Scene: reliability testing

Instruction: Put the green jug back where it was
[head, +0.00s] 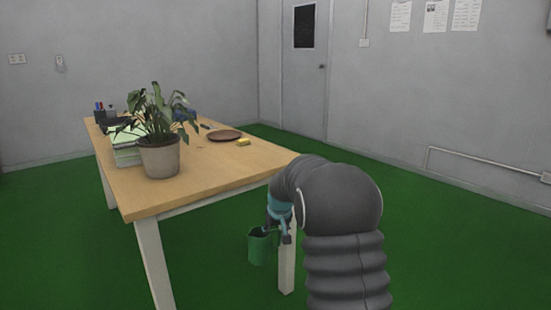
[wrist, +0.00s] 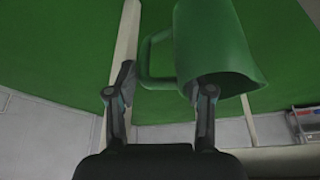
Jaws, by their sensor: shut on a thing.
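The green jug (head: 260,247) is below the table-top level, just left of the table's near right leg in the head view. It looks upright there and clear of the table. In the wrist view the jug (wrist: 222,45) fills the upper middle, its open rim towards the camera and its handle on the left. My gripper (head: 277,228) is shut on the jug's handle; in the wrist view its fingers (wrist: 165,90) stand either side of the handle. My arm hides part of the gripper in the head view. The jug's height above the floor is hard to tell.
The wooden table (head: 215,185) holds a potted plant (head: 159,157), papers (head: 126,155), a brown plate (head: 225,135), a yellow item (head: 243,142) and a pen holder (head: 100,112). Its near right corner and leg (head: 286,270) are close to my gripper. The green floor (head: 450,240) on the right is clear.

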